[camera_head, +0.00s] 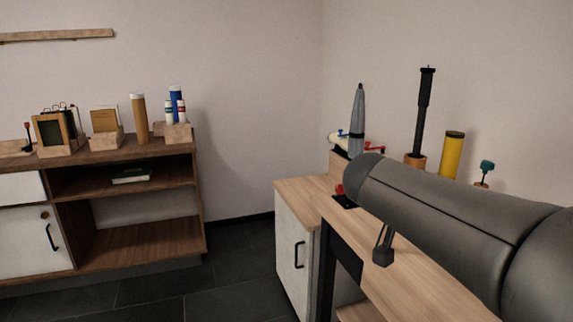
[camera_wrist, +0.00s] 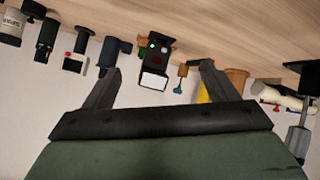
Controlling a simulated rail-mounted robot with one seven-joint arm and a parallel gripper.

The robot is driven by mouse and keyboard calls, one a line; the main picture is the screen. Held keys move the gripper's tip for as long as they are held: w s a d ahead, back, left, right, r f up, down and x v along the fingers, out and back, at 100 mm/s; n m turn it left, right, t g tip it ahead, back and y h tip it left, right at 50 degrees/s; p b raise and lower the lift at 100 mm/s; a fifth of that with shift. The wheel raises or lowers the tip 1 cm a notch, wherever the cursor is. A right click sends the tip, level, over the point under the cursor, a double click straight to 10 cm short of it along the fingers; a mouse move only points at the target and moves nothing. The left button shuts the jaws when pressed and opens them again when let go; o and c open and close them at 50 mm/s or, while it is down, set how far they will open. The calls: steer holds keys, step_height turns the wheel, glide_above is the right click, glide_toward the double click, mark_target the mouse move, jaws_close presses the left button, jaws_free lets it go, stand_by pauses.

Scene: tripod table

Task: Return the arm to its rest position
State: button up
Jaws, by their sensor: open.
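In the wrist view my gripper (camera_wrist: 158,75) is open, its two dark fingers wide apart with nothing held between them. That view is upside down, with the wooden table top (camera_wrist: 190,18) along its upper edge. Past the fingers a small dark device with a green light (camera_wrist: 154,60) stands on the table. In the head view my grey arm reaches in from the right, over the wooden table (camera_head: 415,285). My gripper cannot be clearly made out there.
Behind my arm stand a grey folded umbrella-like item (camera_head: 357,120), a black pole (camera_head: 424,110), a yellow tube (camera_head: 451,155) and a teal-topped tool (camera_head: 487,169). A wooden shelf unit (camera_head: 130,262) with several items stands at left. Dark floor between is clear.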

steer(key=s+a+r+n+g+y+p, duration=0.2)
steer(key=s+a+n+y+p, duration=0.2)
steer(key=s+p, duration=0.5)
steer(key=s+a+r+n+g+y+p, duration=0.2)
steer(key=s+a+n+y+p, duration=0.3)
steer(key=p, duration=1.2)
steer(key=s+a+r+y, duration=0.1)
steer(key=s+a, duration=0.2)
steer(key=a, duration=0.1)
steer(key=shift+s+a, duration=0.3)
steer(key=shift+s, duration=0.1)
